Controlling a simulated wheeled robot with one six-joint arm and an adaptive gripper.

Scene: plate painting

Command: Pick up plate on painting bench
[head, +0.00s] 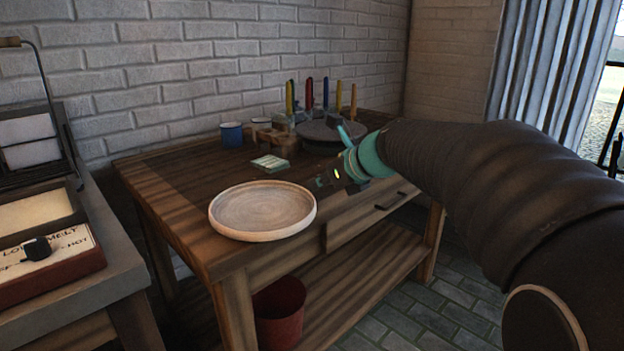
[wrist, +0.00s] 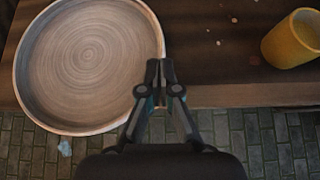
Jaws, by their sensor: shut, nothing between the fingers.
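A round, pale plate with a raised rim (head: 262,211) lies at the front left corner of the wooden painting bench (head: 190,200). In the wrist view the plate (wrist: 88,60) fills the upper left, and its rim reaches past the bench's front edge. My gripper (head: 335,180) is to the right of the plate in the head view. In the wrist view my gripper (wrist: 160,70) is shut and empty, with its fingertips by the plate's right rim. I cannot tell whether they touch it.
A yellow cup (wrist: 290,40) stands right of my gripper. A red bin (head: 280,312) sits below.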

